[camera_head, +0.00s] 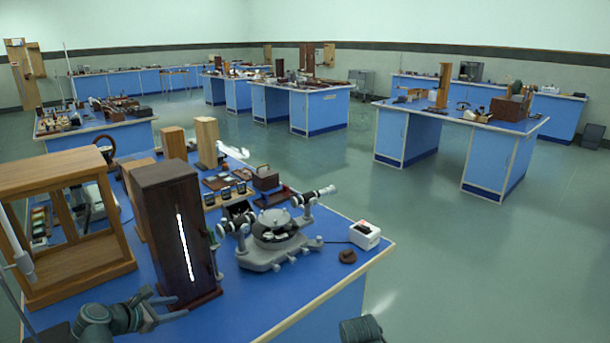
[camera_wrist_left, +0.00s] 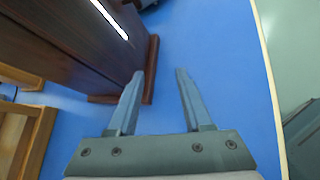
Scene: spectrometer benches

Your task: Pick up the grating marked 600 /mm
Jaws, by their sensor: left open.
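Several small dark-framed plates, which look like gratings (camera_head: 225,193), stand in a row behind the spectrometer on the near blue bench in the head view. Their markings are too small to read, so I cannot tell which is 600 /mm. My left gripper (camera_head: 170,306) is at the bench's near left, in front of the dark wooden lamp housing and well short of the plates. In the left wrist view the left gripper (camera_wrist_left: 160,76) is open and empty over bare blue bench top.
The tall dark housing (camera_head: 165,225) with a bright slit stands between my left gripper and the plates. A grey spectrometer (camera_head: 270,240) is right of it, a wooden-framed case (camera_head: 90,275) left.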

